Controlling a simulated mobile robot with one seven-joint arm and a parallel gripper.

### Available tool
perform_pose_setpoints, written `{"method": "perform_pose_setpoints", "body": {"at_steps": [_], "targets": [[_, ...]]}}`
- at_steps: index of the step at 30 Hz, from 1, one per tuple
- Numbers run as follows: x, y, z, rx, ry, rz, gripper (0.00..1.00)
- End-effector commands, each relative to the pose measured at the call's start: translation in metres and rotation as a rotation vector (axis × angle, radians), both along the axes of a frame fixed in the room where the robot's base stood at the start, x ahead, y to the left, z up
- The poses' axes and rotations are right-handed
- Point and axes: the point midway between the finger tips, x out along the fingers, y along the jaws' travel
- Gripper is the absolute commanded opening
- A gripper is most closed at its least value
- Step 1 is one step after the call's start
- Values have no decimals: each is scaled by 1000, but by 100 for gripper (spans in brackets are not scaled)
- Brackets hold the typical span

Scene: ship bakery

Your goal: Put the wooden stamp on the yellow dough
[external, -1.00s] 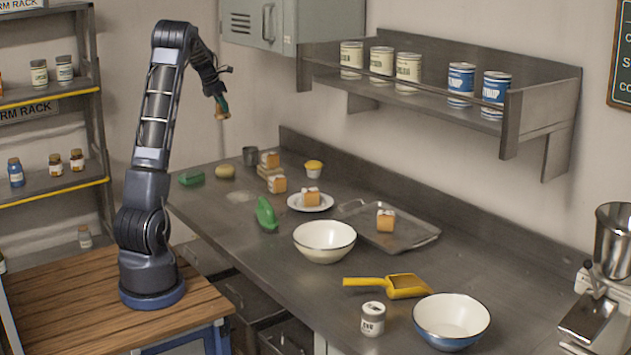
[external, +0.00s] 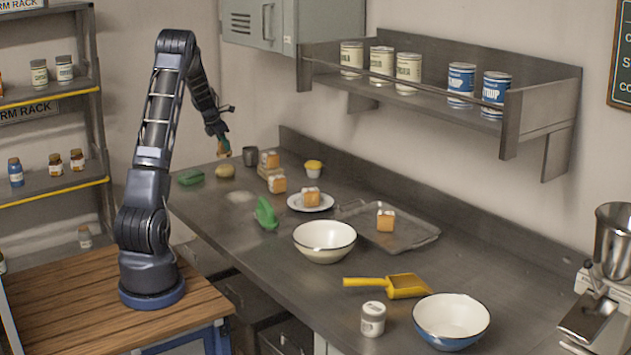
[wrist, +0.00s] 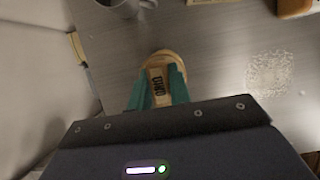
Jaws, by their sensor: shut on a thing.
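My gripper (external: 221,139) hangs over the far left end of the steel counter (external: 290,277). Its teal fingers are shut on the wooden stamp (external: 225,152). In the wrist view, the stamp (wrist: 162,58) sits between the fingers (wrist: 158,90), with dark lettering on its handle and a round end facing away. The yellow dough (external: 225,171) is a small, pale yellow lump on the counter, just below the stamp in the external view. The stamp appears above it with a small gap. I cannot make out the dough in the wrist view.
A grey mug (external: 250,156) and stacked cakes (external: 270,160) stand right of the dough. A green block (external: 190,177) lies to its left. A flour patch (external: 240,196) and a green scraper (external: 265,213) are nearer. A cream bowl (external: 324,241) stands farther right.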

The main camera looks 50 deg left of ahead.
Motion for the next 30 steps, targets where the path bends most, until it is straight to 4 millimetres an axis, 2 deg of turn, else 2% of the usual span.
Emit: {"method": "perform_pose_setpoints", "body": {"at_steps": [9, 22, 23, 25, 30], "targets": [[0, 0, -38, -3, 1, 1, 0], [0, 0, -44, -1, 0, 0, 0], [0, 0, -43, -1, 0, 0, 25], [0, 0, -43, -1, 0, 0, 39], [0, 0, -43, -1, 0, 0, 41]]}}
